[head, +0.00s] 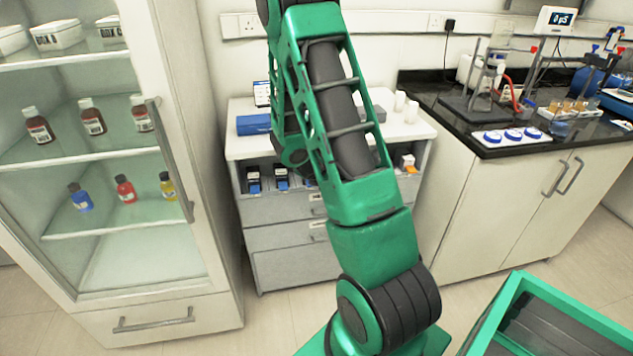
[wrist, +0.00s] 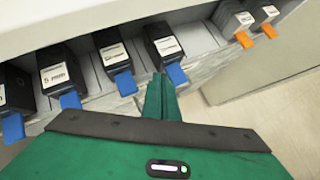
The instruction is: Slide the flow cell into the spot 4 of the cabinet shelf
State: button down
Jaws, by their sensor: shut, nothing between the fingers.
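My gripper (wrist: 161,97) is shut and empty, its fingertips beside the blue tab of the rightmost black cartridge (wrist: 162,40); I cannot tell whether they touch. Several black cartridges with white labels and blue tabs stand in a row in the cabinet shelf (wrist: 210,68), among them a middle one (wrist: 110,46) and a left one (wrist: 58,72). I cannot tell which is the flow cell or read the spot numbers. In the head view the arm hides my gripper and part of the shelf (head: 240,170).
A glass-fronted cabinet with bottles (head: 92,120) stands close on the left. A black-topped bench (head: 450,100) with lab equipment is at the right. Floor is free in front.

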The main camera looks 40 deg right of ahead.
jog(key=shift+w+d, duration=0.3)
jog(key=shift+d, duration=0.2)
jog(key=shift+w+d, duration=0.25)
jog(key=shift+d, duration=0.25)
jog(key=shift+d, duration=0.1)
jog(key=shift+w+d, duration=0.5)
jog(key=shift+d, duration=0.35)
jog(key=s+a+f+v, duration=0.1)
jog(key=f+v, duration=0.1)
jog(key=v, duration=1)
jog(key=shift+s+a+r, duration=0.15)
jog(key=shift+a+r, duration=0.1)
jog(key=shift+a, duration=0.35)
